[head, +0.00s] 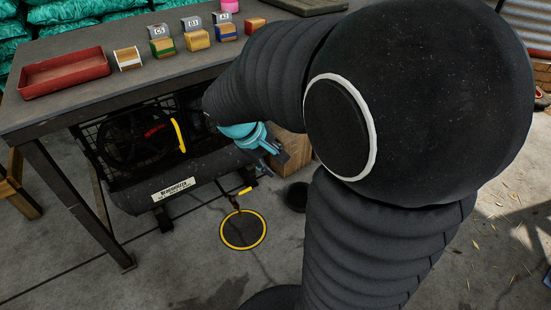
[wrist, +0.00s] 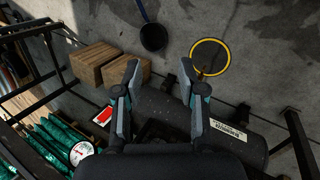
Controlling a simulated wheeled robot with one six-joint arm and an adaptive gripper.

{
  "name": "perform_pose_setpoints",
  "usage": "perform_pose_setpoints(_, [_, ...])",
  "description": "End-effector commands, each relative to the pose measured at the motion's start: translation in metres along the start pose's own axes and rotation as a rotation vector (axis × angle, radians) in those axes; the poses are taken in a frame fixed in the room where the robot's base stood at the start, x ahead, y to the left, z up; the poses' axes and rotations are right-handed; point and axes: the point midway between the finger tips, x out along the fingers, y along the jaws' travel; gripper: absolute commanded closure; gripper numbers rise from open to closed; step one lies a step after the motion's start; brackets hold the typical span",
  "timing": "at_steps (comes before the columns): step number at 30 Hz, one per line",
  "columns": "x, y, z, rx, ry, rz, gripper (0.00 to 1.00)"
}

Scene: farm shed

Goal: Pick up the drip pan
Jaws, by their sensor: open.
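A small black round pan-like thing (wrist: 153,38) lies on the concrete floor in the wrist view, with a thin blue bar reaching up from it. In the head view its dark round shape (head: 296,197) is partly hidden by my arm. A dark yellow-rimmed disc (head: 243,231) is flat on the floor below the tank's drain valve; it also shows in the wrist view (wrist: 210,57). I cannot tell which one is the drip pan. My gripper (wrist: 160,78) is open and empty, above the tank; its teal body shows beside the bench in the head view (head: 262,140).
A black tank (head: 150,195) with a yellow-handled valve stands under the workbench (head: 130,45). The bench holds a red tray (head: 65,74) and several small boxes. Wooden crates (wrist: 125,66) stand left of the fingers in the wrist view. Floor beyond the tank is mostly clear.

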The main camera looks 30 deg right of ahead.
Motion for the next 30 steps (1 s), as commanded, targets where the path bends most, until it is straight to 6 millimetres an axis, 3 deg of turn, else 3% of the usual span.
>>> perform_pose_setpoints(1, [0.019,0.003,-0.01,-0.037,-0.042,0.024,0.6])
perform_pose_setpoints(8, [0.089,0.019,-0.047,-0.208,-0.193,0.142,0.6])
perform_pose_setpoints(16, [0.183,0.026,-0.089,-0.428,-0.342,0.267,0.6])
perform_pose_setpoints(23, [0.274,0.017,-0.117,-0.634,-0.441,0.362,0.6])
perform_pose_setpoints(30, [0.375,-0.009,-0.137,-0.86,-0.511,0.446,0.6])
